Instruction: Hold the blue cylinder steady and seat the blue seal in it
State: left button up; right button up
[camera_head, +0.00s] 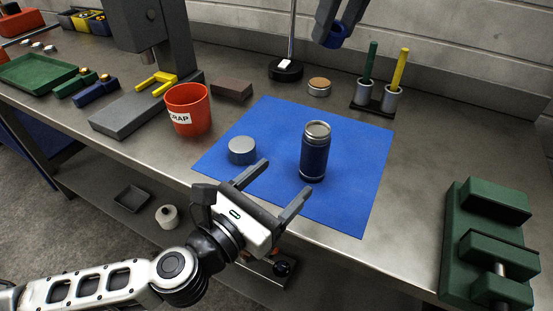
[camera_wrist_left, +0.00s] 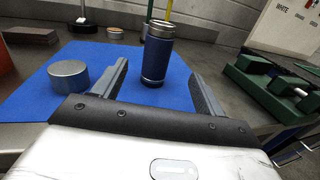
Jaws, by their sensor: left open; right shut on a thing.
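The blue cylinder (camera_head: 314,158) stands upright on the blue mat (camera_head: 262,120), with silver bands at top and bottom. My left gripper (camera_head: 288,177) is open and empty, low over the mat's front edge, its fingers pointing toward the cylinder. In the left wrist view the cylinder (camera_wrist_left: 157,58) appears between the two fingers, just beyond their tips and seemingly apart from them. My right gripper (camera_head: 337,26) is at the top edge of the head view, shut on the blue seal (camera_head: 335,40), a small blue ring. It is well behind the cylinder. Most of that gripper is out of frame.
A grey round puck (camera_head: 242,150) sits on the mat left of the cylinder; it also shows in the wrist view (camera_wrist_left: 68,77). An orange scrap cup (camera_head: 188,110) stands further left. Pen holders (camera_head: 390,98) are behind right. A green vise-like fixture (camera_head: 460,240) stands at right.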

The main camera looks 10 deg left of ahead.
aim_at(307, 156)
pick_arm(q)
jog(key=shift+w+a+f, duration=0.1)
jog(key=shift+w+f, duration=0.1)
jog(key=shift+w, duration=0.05)
jog(key=shift+w+n, duration=0.3)
jog(key=x, duration=1.1)
jog(key=shift+f, duration=0.1)
jog(key=c, duration=1.5)
